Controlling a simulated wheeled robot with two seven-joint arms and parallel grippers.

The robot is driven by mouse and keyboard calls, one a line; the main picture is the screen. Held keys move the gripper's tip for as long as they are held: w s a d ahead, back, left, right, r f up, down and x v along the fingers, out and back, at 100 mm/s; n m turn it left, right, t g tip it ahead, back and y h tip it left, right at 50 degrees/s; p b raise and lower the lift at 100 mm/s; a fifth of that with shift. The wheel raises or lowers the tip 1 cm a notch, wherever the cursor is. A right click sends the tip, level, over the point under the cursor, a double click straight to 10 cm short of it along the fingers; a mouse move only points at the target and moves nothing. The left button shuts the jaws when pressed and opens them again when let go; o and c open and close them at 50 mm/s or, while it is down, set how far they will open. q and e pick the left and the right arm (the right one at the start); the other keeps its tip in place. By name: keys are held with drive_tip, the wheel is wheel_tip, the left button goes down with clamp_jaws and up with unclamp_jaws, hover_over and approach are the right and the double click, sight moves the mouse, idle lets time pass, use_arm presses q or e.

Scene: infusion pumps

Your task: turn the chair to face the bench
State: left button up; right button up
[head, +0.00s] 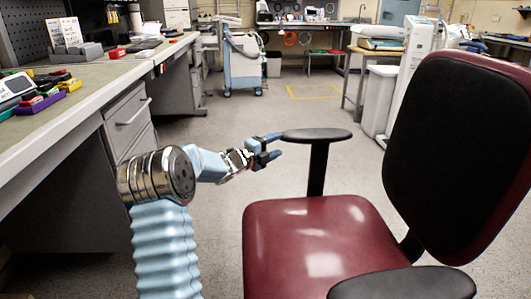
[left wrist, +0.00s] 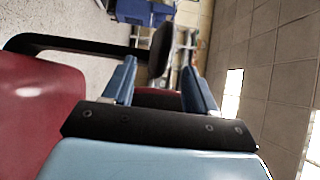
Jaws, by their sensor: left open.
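The chair has a dark red seat (head: 318,245) and a black-padded backrest (head: 455,150) on its right side, so its open side points left, roughly toward the bench (head: 100,85). Its far armrest (head: 318,135) is a black pad on a post; the near armrest (head: 405,284) is cut by the bottom edge. My left gripper (head: 276,146) is open at the left end of the far armrest. In the left wrist view the armrest pad (left wrist: 161,48) shows between and beyond the blue fingers (left wrist: 157,84). I cannot tell whether they touch it. My right gripper is not in view.
The bench with drawers (head: 128,120) runs along the left, with coloured bins (head: 40,101) on top. A blue cart (head: 241,65) stands at the back. A white bin (head: 378,100) stands behind the chair. The grey floor between bench and chair is clear.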

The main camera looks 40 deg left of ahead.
use_arm(q)
drive_tip(key=shift+s+a, duration=0.2)
drive_tip(key=shift+s, duration=1)
drive_tip(key=shift+s+a, duration=0.15)
drive_tip(key=shift+s, duration=1)
